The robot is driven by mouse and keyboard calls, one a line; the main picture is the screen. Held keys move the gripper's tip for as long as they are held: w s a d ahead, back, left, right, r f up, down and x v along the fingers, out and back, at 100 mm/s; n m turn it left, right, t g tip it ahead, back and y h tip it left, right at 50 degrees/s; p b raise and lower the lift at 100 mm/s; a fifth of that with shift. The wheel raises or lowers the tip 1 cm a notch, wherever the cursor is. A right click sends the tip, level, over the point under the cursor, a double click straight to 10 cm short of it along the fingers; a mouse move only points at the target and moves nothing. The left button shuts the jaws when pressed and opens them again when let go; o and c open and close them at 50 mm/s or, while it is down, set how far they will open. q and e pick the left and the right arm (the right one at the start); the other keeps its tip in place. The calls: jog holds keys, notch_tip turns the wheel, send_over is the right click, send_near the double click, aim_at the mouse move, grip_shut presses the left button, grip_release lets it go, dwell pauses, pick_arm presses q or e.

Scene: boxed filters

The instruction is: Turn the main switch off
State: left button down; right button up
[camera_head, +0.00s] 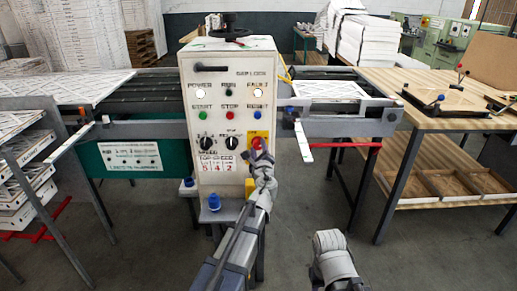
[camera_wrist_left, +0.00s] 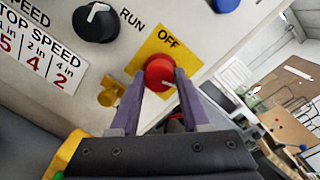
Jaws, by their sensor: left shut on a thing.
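The main switch (camera_wrist_left: 159,72) is a red rotary knob on a yellow plate marked OFF, on the front of a white control cabinet (camera_head: 222,172). In the head view its yellow plate (camera_head: 259,135) shows at the right edge of the panel, partly hidden by my left arm. My left gripper (camera_wrist_left: 156,82) has its two fingers on either side of the red knob and is shut on it. In the head view the left gripper (camera_head: 262,156) is in front of the panel, below the plate. My right gripper's fingers are not in view.
The panel also has a black RUN knob (camera_wrist_left: 96,22), which shows in the wrist view, and a red STOP button (camera_head: 230,115). A wooden workbench (camera_head: 445,118) stands at the right and a filter rack (camera_head: 22,170) at the left. Open floor lies in front.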

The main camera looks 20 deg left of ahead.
pick_arm(q)
jog(key=shift+n, duration=0.3)
jog(key=n+p, duration=0.1)
jog(key=n, duration=0.2)
jog(key=shift+r+n, duration=0.1)
jog(key=shift+n, duration=0.3)
jog(key=n, duration=0.4)
jog(key=shift+s+h, duration=0.1)
jog(key=shift+h, duration=0.3)
jog(key=n+p, duration=0.1)
jog(key=n, duration=0.3)
jog(key=shift+a+n, duration=0.1)
jog(key=shift+n, duration=0.2)
jog(key=n+h, duration=0.1)
jog(key=n, duration=0.2)
jog(key=shift+n, duration=0.6)
jog(key=shift+c, duration=1.9)
grip_release()
